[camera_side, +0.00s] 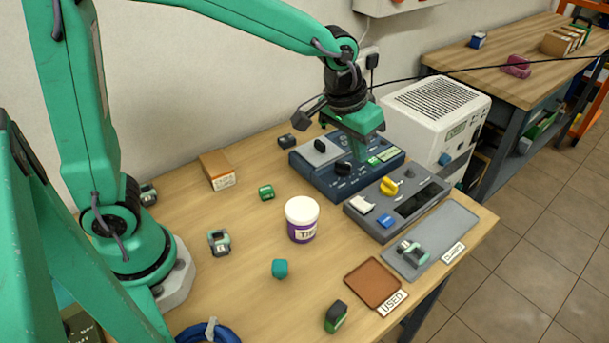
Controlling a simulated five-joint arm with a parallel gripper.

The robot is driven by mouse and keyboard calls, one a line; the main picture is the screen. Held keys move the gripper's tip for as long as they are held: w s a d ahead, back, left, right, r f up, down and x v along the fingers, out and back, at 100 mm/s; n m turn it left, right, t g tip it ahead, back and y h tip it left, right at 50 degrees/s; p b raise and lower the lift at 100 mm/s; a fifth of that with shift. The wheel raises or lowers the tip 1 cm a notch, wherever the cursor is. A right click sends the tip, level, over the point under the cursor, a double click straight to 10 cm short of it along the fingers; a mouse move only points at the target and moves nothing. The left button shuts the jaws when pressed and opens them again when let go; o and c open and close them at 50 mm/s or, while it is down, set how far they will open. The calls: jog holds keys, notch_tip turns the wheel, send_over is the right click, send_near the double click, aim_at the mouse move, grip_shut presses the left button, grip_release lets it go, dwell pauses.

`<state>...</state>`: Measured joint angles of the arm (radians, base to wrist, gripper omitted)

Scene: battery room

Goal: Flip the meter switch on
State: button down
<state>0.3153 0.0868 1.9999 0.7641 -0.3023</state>
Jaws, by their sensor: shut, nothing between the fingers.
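A dark blue box (318,180) stands at the back of the bench, with a grey top plate, black knobs and a small green panel (388,154). In front of it is a grey box (362,219) with a yellow knob (390,187), a dark recessed panel (418,199), and a white and a blue block on top. I cannot tell for sure which box is the meter, and its switch position is not readable. My gripper (358,160) points down over the dark blue box, shut and empty, close to its top. Its green body hides part of that box; contact is unclear.
A white-lidded tub (302,219) stands mid-bench. A grey tray (462,217) holding a cell and a brown tray (363,279) lie at the right front. Several small cells and a cardboard box (217,170) are scattered left. A white vented unit (447,112) stands behind right.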

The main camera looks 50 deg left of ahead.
jog(key=shift+w+d+f, duration=0.15)
jog(key=shift+d, duration=0.05)
jog(key=shift+f, duration=0.1)
send_near(368, 207)
jog(key=x, duration=0.5)
jog(key=shift+w+a, duration=0.1)
jog(key=shift+w, duration=0.2)
jog(key=shift+f, duration=0.7)
jog(key=shift+f, duration=0.1)
jog(key=shift+d+f, duration=0.2)
jog(key=shift+f, duration=0.05)
jog(key=shift+r, duration=0.1)
jog(key=shift+a, duration=0.15)
jog(key=shift+a+r, duration=0.25)
jog(key=shift+a, duration=0.35)
